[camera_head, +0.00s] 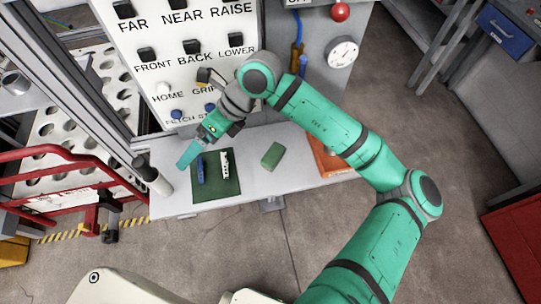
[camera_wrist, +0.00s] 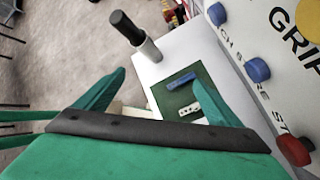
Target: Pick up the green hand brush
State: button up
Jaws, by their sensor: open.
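A green blocky item (camera_head: 271,155), which looks like the green hand brush, lies on the pale shelf to the right of the dark green mat; its bristles cannot be made out. It does not show in the wrist view. My gripper (camera_head: 187,158) is above the left part of the shelf, left of the brush and apart from it. In the wrist view my gripper (camera_wrist: 159,77) has its two green fingers spread with nothing held between them.
The dark green mat (camera_head: 231,186) bears a blue item (camera_head: 200,170) and a white item (camera_head: 225,168). A black-topped post (camera_head: 150,175) stands at the shelf's left end. An orange tray (camera_head: 330,163) lies at right. The button panel (camera_head: 165,60) rises behind.

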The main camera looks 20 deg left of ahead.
jog(key=w+d+f+t+h, duration=0.2)
jog(key=w+d+f+h, duration=0.1)
jog(key=w+d, duration=0.3)
jog(key=m+t+h, duration=0.1)
jog(key=t+h, duration=0.1)
jog(key=h, duration=0.1)
send_over(273, 154)
jog(key=shift+w+d+f+t+h, duration=0.2)
jog(key=shift+d+f+t+h, duration=0.1)
jog(key=shift+f, duration=0.15)
notch_tip(273, 154, down, 5)
jog(key=shift+a+f, duration=0.1)
jog(key=shift+f, duration=0.1)
jog(key=f, duration=0.4)
jog(key=shift+s+a, duration=0.1)
jog(key=shift+a, duration=0.1)
jog(key=shift+d+f, duration=0.1)
jog(key=shift+f, duration=0.4)
jog(key=c, duration=1.2)
jog(key=shift+c, duration=0.3)
jog(key=shift+r, duration=0.15)
